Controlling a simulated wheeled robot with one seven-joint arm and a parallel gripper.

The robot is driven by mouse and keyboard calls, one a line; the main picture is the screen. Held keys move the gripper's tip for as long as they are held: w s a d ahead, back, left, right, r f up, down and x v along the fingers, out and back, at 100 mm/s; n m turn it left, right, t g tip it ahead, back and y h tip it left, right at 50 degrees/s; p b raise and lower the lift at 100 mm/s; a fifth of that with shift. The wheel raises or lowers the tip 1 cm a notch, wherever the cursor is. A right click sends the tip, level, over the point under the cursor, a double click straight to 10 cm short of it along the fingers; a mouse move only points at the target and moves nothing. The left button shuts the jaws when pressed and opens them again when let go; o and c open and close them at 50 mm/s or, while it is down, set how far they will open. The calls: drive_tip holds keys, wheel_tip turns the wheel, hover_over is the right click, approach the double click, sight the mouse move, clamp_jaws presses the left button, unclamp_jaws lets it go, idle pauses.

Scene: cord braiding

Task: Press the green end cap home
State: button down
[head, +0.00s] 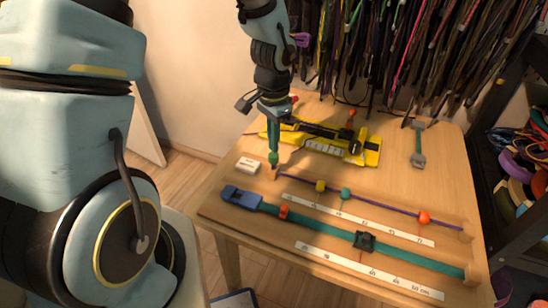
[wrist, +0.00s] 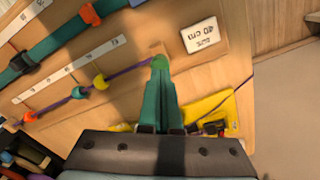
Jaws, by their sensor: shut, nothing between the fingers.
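The green end cap (head: 273,158) is at the left end of the purple cord (head: 390,207), near a small wooden post (head: 275,173). It also shows in the wrist view (wrist: 159,62), right at the tips of my gripper. My gripper (head: 273,152) points down with its teal fingers closed together, and nothing shows between them. Its tips (wrist: 159,71) meet or nearly meet the cap; the exact contact is hidden. The cord carries a yellow bead (head: 320,186), a teal bead (head: 346,193) and an orange bead (head: 424,217).
A blue-buckled teal strap (head: 320,227) lies in front of the cord. A white label card (head: 247,165) lies left of the cap. A yellow tool (head: 370,152) lies behind, and a grey-green tool (head: 418,145) lies at the back right. Many cords hang at the back.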

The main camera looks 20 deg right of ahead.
drive_tip(key=shift+f+b, duration=0.85)
drive_tip(key=shift+f, duration=0.25)
idle(0.5)
drive_tip(key=shift+r, duration=0.15)
wheel_tip(320, 180, up, 8)
drive_tip(key=p, duration=0.7)
idle(0.3)
idle(0.5)
